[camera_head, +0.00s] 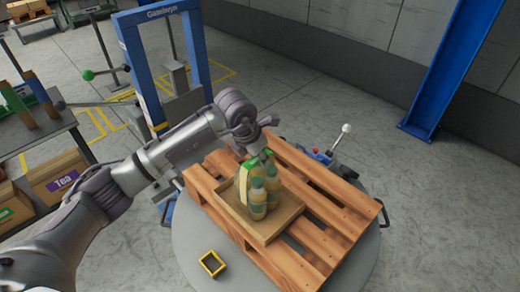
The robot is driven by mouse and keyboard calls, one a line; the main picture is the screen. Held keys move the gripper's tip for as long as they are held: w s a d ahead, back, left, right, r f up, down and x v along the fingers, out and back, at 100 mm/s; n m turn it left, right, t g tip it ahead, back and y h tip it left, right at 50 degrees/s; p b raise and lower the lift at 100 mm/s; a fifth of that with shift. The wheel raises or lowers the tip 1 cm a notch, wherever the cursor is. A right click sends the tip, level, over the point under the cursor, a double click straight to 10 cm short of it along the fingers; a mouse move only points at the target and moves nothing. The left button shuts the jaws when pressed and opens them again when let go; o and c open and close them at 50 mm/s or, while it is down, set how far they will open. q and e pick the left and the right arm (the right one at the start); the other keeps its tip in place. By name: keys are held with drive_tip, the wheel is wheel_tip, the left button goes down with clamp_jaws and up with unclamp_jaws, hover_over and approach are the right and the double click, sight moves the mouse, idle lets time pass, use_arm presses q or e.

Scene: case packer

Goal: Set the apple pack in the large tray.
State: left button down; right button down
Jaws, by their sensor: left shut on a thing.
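The apple pack (258,193) is a cluster of pale bottles with green tops and a yellow-green strip. It stands upright in the large tray (265,230), a shallow brown cardboard tray. My left gripper (262,152) comes down on the top of the pack from above and is shut on it. The fingertips are partly hidden, and I cannot tell whether the pack's base touches the tray floor. My right gripper is not in view.
The tray sits on a wooden pallet (325,205) on a round grey platform (190,250). A small yellow frame (212,264) lies on the platform. A blue gate frame (137,75) and a blue post (448,75) stand behind. Boxes (62,178) are at left.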

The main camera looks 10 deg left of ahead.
use_arm(q)
drive_tip(key=shift+d+r, duration=0.1)
drive_tip(key=shift+r, duration=0.1)
drive_tip(key=shift+f, duration=0.1)
drive_tip(key=c, duration=0.9)
unclamp_jaws()
drive_tip(key=shift+s, duration=0.1)
drive_tip(key=shift+r, duration=0.35)
drive_tip(key=b+v, duration=0.3)
drive_tip(key=v, duration=0.8)
drive_tip(key=shift+r, duration=0.15)
drive_tip(key=shift+s, duration=0.2)
